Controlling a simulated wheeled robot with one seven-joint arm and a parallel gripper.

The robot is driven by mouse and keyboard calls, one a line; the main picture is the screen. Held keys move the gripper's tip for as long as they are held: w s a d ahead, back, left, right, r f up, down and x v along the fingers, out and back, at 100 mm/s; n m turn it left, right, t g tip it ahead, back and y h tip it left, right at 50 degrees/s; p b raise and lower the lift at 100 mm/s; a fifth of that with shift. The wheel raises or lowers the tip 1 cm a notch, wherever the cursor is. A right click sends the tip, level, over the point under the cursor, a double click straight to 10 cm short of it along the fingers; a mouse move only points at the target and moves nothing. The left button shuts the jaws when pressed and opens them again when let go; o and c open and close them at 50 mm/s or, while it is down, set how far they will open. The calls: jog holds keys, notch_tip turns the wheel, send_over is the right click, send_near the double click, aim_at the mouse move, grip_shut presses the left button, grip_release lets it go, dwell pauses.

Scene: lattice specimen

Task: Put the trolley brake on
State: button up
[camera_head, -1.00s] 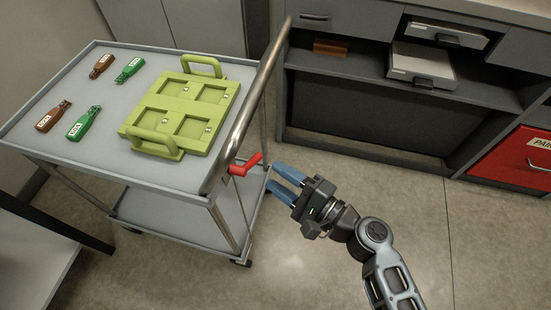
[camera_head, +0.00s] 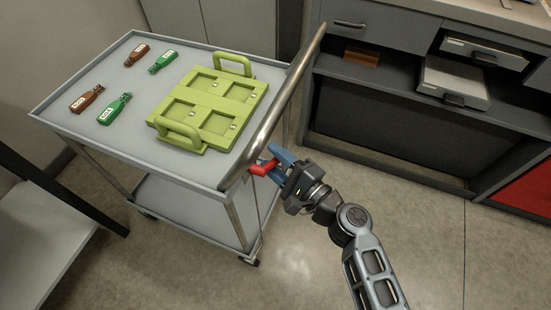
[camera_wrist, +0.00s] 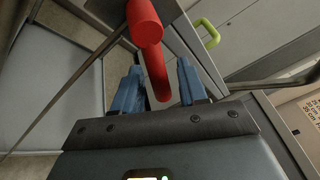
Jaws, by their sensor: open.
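The grey trolley (camera_head: 75,122) stands at the left in the head view, with a steel push handle (camera_head: 276,108) along its right side. A red brake lever (camera_head: 262,168) sticks out below that handle, at the trolley's right end. In the wrist view the red lever (camera_wrist: 156,72) runs down between my two blue fingers. My gripper (camera_head: 277,164) is open at the lever, and its fingers (camera_wrist: 160,92) lie on either side of it with gaps showing. I cannot tell whether either finger touches the lever.
A grey cabinet with open drawers (camera_head: 453,84) stands at the right. A dark-framed bench (camera_head: 50,245) is at lower left. The floor around my arm is clear.

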grip_shut()
dwell(0.3)
jog(key=shift+w+f+n+b, duration=0.1)
jog(key=shift+n+b, duration=0.3)
jog(key=shift+b, duration=0.85)
jog(key=b, duration=0.2)
jog(key=n+b, duration=0.1)
jog(key=b, duration=0.1)
jog(key=shift+w+d+r+n+t+y, duration=0.1)
jog(key=shift+r+n+t+y, duration=0.15)
jog(key=shift+n+t+y, duration=0.05)
jog(key=n+b, duration=0.1)
jog(key=b, duration=0.2)
jog(key=r+n+y+b, duration=0.1)
jog(key=b, duration=0.1)
jog(key=shift+w+r+n+b, duration=0.1)
jog(key=shift+r+n+b, duration=0.2)
jog(key=shift+b, duration=0.1)
jog(key=shift+r+n+y+b, duration=0.3)
jog(key=shift+r+n+b, duration=0.1)
jog(key=shift+b, duration=0.3)
grip_release()
